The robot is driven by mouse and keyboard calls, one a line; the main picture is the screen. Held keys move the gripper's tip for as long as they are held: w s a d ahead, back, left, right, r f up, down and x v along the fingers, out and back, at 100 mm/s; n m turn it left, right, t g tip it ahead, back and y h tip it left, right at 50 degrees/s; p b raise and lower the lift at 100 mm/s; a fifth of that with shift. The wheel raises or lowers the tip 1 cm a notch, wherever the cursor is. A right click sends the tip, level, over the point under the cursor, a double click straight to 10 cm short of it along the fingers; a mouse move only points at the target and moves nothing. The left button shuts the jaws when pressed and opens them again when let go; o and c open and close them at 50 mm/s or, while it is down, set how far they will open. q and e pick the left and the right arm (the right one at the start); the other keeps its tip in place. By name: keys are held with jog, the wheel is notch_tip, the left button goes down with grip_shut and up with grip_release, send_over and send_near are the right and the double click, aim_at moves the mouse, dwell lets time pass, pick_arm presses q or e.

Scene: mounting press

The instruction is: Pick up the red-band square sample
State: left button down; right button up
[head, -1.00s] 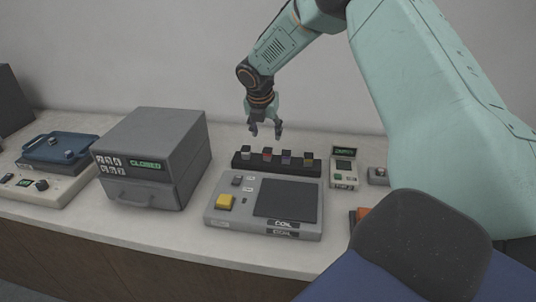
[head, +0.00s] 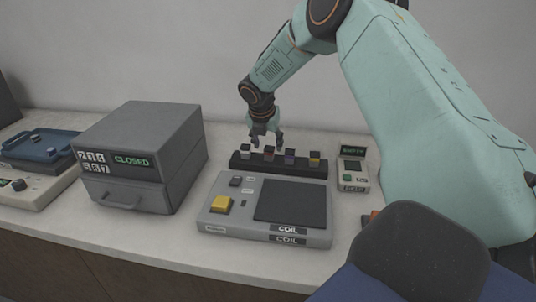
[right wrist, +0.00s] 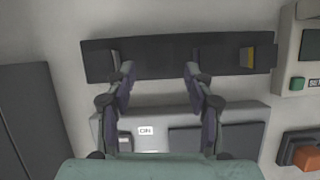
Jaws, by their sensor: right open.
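The red-band square sample (head: 269,154) stands in a dark rack (head: 280,170) in the head view, second from the left. A white or grey sample (head: 246,153) is left of it; a purple-band sample (head: 290,157) and a yellow-band sample (head: 314,159) are right of it. My right gripper (head: 267,143) is open and empty, fingers down, just above the rack near the red-band sample. In the right wrist view its fingers (right wrist: 158,72) spread over the rack (right wrist: 158,56); the yellow-band sample (right wrist: 247,57) shows there, but I cannot make out the red band. My left gripper is out of view.
A grey panel labelled COIL (head: 262,232) with a yellow button lies in front of the rack. A small meter (head: 353,170) stands right of the rack. A grey box reading CLOSED (head: 140,160) and a blue tray (head: 42,150) are to the left.

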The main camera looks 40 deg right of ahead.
aim_at(270, 148)
jog(key=x, duration=0.5)
jog(key=shift+w+d, duration=0.25)
jog(key=shift+d, duration=0.15)
jog(key=shift+s+a+r, duration=0.2)
jog(key=shift+a+r, duration=0.15)
jog(key=shift+r, duration=0.1)
jog(key=shift+c, duration=0.2)
jog(key=shift+w+d+f, duration=0.15)
jog(key=shift+d+f, duration=0.2)
jog(key=c, duration=0.4)
jog(key=shift+c, duration=1)
jog(key=shift+a+r, duration=0.25)
jog(key=shift+a, duration=0.05)
jog(key=c, duration=0.4)
jog(key=shift+d+f, duration=0.1)
jog(key=shift+d, duration=0.05)
grip_shut()
jog(key=shift+d, duration=0.1)
